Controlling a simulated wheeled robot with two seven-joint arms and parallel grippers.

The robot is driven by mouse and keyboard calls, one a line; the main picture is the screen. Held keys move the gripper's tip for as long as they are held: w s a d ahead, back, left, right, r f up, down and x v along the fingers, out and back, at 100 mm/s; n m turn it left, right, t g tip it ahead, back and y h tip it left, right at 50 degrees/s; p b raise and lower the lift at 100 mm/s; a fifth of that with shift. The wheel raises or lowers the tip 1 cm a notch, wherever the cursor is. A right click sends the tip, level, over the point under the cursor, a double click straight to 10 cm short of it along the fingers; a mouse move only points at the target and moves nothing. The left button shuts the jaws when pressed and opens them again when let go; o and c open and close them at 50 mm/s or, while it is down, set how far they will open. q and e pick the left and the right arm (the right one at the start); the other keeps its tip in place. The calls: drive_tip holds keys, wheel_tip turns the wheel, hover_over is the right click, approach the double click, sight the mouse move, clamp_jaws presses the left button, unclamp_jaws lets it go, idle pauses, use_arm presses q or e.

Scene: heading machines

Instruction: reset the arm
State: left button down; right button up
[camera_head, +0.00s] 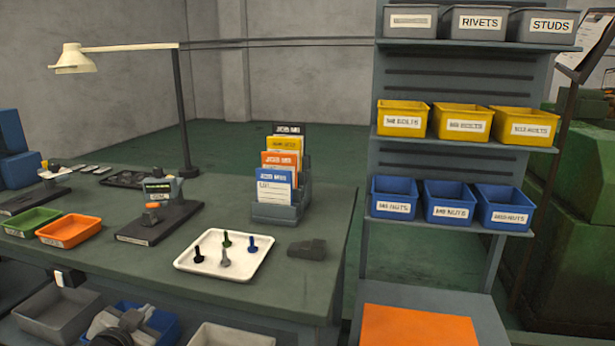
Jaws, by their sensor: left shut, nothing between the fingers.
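My left gripper (136,318) shows low at the bottom left, in front of the bench's lower shelf. It is shut with nothing in it, and part of it is cut off by the bottom edge. It is apart from the things on the bench top. My right gripper is not in view.
The green bench (310,215) carries a white tray (205,262) with several bolts, a card holder (280,212), a lamp (183,110), and green (30,222) and orange (68,230) bins. A blue bin (165,325) sits below. A rack (455,170) of labelled bins stands right.

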use_arm(q)
drive_tip(key=s+d+f+g+h, duration=0.1)
drive_tip(key=s+d+f, duration=0.3)
drive_tip(key=s, duration=0.5)
drive_tip(key=s+d+f+n+g+h, duration=0.1)
drive_tip(key=s+d+f, duration=0.3)
drive_tip(key=s+d, duration=0.5)
drive_tip(key=s+d+f+n+g+h, duration=0.1)
drive_tip(key=s+d+f+g+h, duration=0.1)
drive_tip(key=s+d+f, duration=0.2)
drive_tip(key=s+d, duration=0.3)
drive_tip(key=s, duration=0.2)
drive_tip(key=shift+d, duration=0.2)
